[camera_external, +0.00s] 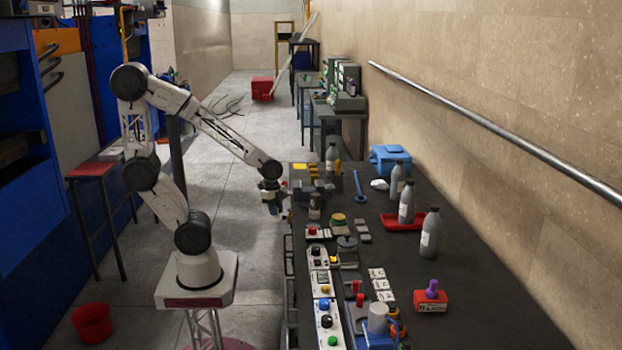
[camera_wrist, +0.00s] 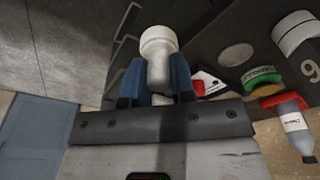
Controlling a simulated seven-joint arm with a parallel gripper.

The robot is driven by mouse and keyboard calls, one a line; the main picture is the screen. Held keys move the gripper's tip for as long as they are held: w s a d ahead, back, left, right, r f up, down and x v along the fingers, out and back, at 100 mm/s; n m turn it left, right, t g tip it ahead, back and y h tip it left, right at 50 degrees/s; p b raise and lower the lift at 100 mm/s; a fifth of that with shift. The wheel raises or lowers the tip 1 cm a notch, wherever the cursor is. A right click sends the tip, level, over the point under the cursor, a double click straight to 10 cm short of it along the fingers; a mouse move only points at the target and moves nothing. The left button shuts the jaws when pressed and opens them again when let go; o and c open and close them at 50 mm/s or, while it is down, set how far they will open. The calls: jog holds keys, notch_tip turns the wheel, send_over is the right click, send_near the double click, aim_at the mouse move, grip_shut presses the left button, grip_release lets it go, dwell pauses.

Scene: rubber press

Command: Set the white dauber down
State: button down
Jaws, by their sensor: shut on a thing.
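My gripper (camera_wrist: 157,78) has its two blue fingers closed on the white dauber (camera_wrist: 158,42), gripping it by its narrower part. The dauber's rounded, wider white end points away from the gripper in the wrist view. In the external view my gripper (camera_external: 271,200) is at the left edge of the dark bench (camera_external: 480,305), near its far end. The dauber is too small and too hidden there to make out clearly. I cannot tell whether it touches any surface.
Grey bottles (camera_external: 429,235) stand on the bench's right side, some by a red tray (camera_external: 390,219). A blue case (camera_external: 390,155) sits behind them. Control boxes (camera_external: 325,285) line the left edge.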

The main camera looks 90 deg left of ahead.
jog(key=shift+w, duration=0.1)
dwell(0.3)
jog(key=w+d+r, duration=0.2)
jog(key=w+r, duration=0.1)
jog(key=w, duration=1)
jog(key=w+d+r, duration=0.3)
jog(key=w, duration=1)
jog(key=w+d, duration=0.5)
jog(key=w, duration=0.6)
jog(key=w+d, duration=0.6)
jog(key=w, duration=0.5)
jog(key=shift+w+f, duration=0.35)
jog(key=shift+a+f, duration=0.1)
jog(key=shift+f, duration=2.4)
jog(key=shift+f, duration=2.5)
